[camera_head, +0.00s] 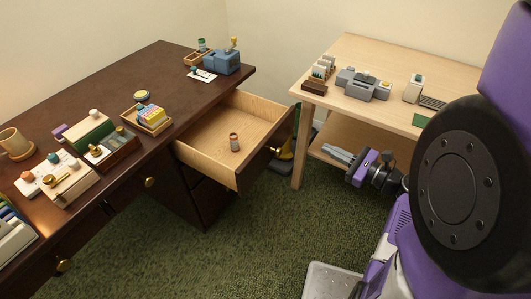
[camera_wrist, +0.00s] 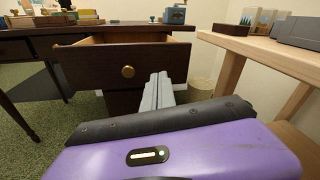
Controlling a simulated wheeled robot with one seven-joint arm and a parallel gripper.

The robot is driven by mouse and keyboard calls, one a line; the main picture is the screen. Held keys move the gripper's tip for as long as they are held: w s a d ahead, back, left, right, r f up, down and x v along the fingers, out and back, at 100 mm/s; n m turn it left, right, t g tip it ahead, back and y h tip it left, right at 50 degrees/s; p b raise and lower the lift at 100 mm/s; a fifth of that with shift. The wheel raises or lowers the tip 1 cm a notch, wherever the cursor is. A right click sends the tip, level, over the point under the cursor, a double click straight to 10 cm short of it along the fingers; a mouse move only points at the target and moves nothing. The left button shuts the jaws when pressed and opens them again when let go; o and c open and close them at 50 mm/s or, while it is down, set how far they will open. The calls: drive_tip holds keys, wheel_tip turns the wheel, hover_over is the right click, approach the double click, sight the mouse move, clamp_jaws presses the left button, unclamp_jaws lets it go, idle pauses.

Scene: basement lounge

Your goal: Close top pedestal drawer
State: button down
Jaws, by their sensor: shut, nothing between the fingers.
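The top pedestal drawer (camera_head: 216,147) of the dark wooden desk stands pulled well out in the head view.
The desk top (camera_head: 150,70) holds trays, boxes, a mug (camera_head: 15,144) and a blue-grey device (camera_head: 221,62). A light wooden table (camera_head: 390,60) with several items stands right of the drawer, its leg (camera_head: 301,150) close to my gripper. Green carpet (camera_head: 235,235) is clear in front.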

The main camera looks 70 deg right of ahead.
drive_tip(key=w+a+r+t+y, duration=0.1)
drive_tip(key=a+t+y, duration=0.1)
drive_tip(key=a+y, duration=0.15)
drive_tip(key=m+b, duration=0.1)
drive_tip(key=b, duration=0.1)
approach(273, 136)
drive_tip(key=shift+h, duration=0.35)
drive_tip(key=x, duration=0.6)
drive_tip(key=shift+w+a, duration=0.15)
drive_tip(key=shift+w, duration=0.35)
drive_tip(key=shift+w, duration=0.55)
drive_tip(key=x, duration=2.4)
drive_tip(key=shift+w+d+f+p, duration=0.2)
drive_tip(key=shift+w+f+p, duration=0.1)
drive_tip(key=shift+f, duration=0.05)
drive_tip(key=shift+w+d+r, duration=0.1)
drive_tip(key=shift+w+r, duration=0.1)
drive_tip(key=shift+w, duration=0.25)
